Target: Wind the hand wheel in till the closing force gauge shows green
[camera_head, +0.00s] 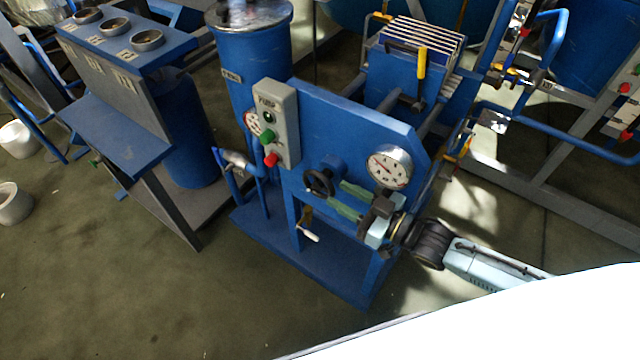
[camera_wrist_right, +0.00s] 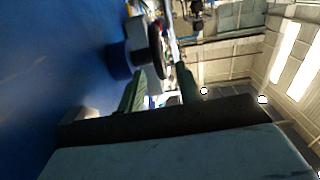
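The black hand wheel (camera_head: 320,182) sits on the front of the blue press end plate (camera_head: 345,130). The round white gauge (camera_head: 390,167) is to its right; its dial is too small to tell the band under the needle. My right gripper (camera_head: 345,199) comes in from the right below the gauge. Its two green fingers are apart and point at the wheel, with nothing seen between them. In the right wrist view the wheel (camera_wrist_right: 156,50) lies just beyond the open fingertips (camera_wrist_right: 160,74), edge-on. I cannot tell whether a finger touches it. My left gripper is out of view.
A grey pump box (camera_head: 278,120) with green and red buttons is left of the wheel. Blue pipes (camera_head: 560,120) and frames stand at the right. A blue bench (camera_head: 110,120) with cups stands at the left. Floor between is clear.

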